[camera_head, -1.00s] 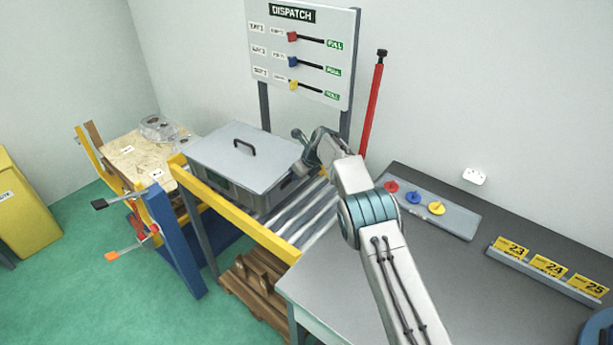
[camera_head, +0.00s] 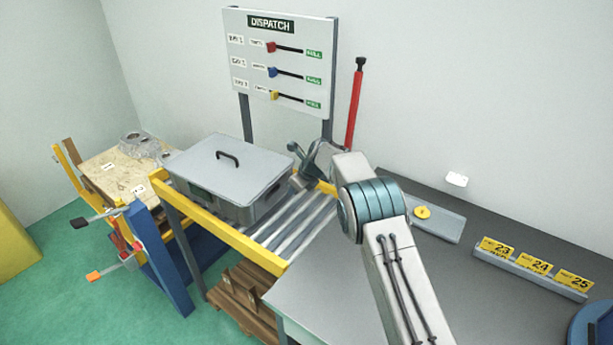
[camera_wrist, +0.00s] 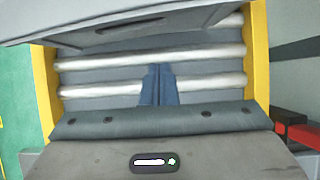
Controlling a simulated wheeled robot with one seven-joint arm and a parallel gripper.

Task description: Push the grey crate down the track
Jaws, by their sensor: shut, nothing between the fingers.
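The grey crate (camera_head: 262,207), with a flat lid and a dark handle, sits upright on the roller track (camera_head: 300,228) between yellow side rails. In the wrist view the crate (camera_wrist: 120,28) lies across the top of the picture, over the rollers. My gripper (camera_wrist: 158,84) is shut and empty, its blue fingertips together above the rollers, with a strip of roller showing between them and the crate. In the head view my gripper (camera_head: 300,180) is at the crate's right end, partly hidden by my wrist; I cannot tell there whether it touches.
A dispatch board (camera_head: 278,62) with red, blue and yellow sliders stands behind the track. A workbench (camera_head: 125,175) with clamps lies beyond the crate's left end. A grey table (camera_head: 330,300) holds a tray (camera_head: 445,224) and number cards (camera_head: 530,268). A red pole (camera_head: 355,105) leans against the wall.

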